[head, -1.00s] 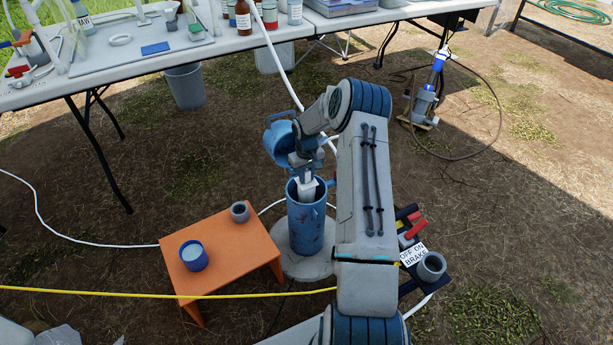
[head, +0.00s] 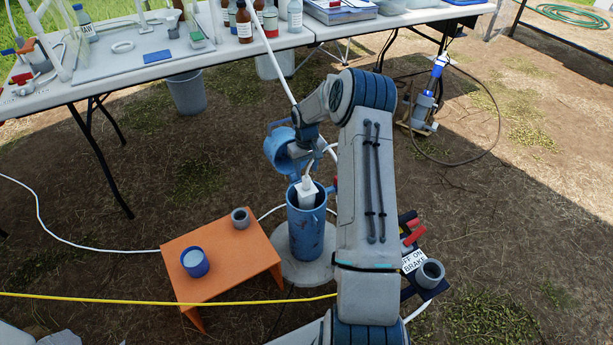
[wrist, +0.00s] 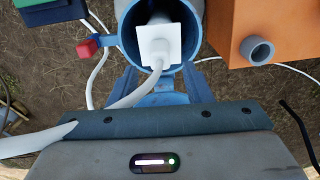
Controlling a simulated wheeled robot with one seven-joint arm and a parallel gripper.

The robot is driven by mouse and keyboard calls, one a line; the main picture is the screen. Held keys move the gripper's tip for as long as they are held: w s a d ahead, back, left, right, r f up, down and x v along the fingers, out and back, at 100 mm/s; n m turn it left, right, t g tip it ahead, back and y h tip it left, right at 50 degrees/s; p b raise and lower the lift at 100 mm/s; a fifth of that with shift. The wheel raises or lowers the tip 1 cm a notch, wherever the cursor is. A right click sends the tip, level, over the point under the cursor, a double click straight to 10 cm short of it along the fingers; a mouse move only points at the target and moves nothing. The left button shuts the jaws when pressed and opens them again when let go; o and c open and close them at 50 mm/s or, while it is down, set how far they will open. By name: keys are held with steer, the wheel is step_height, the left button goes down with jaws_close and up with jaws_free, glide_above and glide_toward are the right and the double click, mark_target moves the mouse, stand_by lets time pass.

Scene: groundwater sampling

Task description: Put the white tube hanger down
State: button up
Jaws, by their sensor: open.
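The white tube hanger (wrist: 158,45) sits in the mouth of the blue upright well casing (wrist: 125,12), its square plate showing in the opening. A white tube (wrist: 130,95) runs from it. The hanger (head: 308,190) also shows at the top of the casing (head: 306,235) in the head view. My gripper (wrist: 165,75) is open and empty just clear of the hanger, its fingers apart on either side below it in the wrist view. The part of the hanger inside the casing is hidden.
The casing's blue cap (head: 281,150) stands open beside its mouth. An orange stand (head: 215,275) with a blue cup (head: 194,261) and a grey ring-like cup (head: 240,217) is at left. A reel with a red brake handle (head: 413,235) is at right. A yellow hose (head: 100,296) crosses the front.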

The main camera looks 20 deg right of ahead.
step_height(320, 180, up, 5)
steer(key=shift+f+p, duration=0.1)
steer(key=shift+p, duration=0.25)
steer(key=s+a+r+h, duration=0.1)
steer(key=s+a+r, duration=0.55)
steer(key=r, duration=0.25)
steer(key=s+a+r, duration=0.5)
steer(key=s+r, duration=0.2)
steer(key=r, duration=0.1)
steer(key=s+a+r, duration=0.2)
steer(key=s+a, duration=0.1)
steer(key=s, duration=0.7)
steer(key=s+a+r+t+y, duration=0.1)
steer(key=s+a+r, duration=0.1)
steer(key=s, duration=0.8)
steer(key=shift+s+a, duration=0.3)
steer(key=shift+a, duration=0.45)
steer(key=shift+c, duration=1)
steer(key=shift+a, duration=0.1)
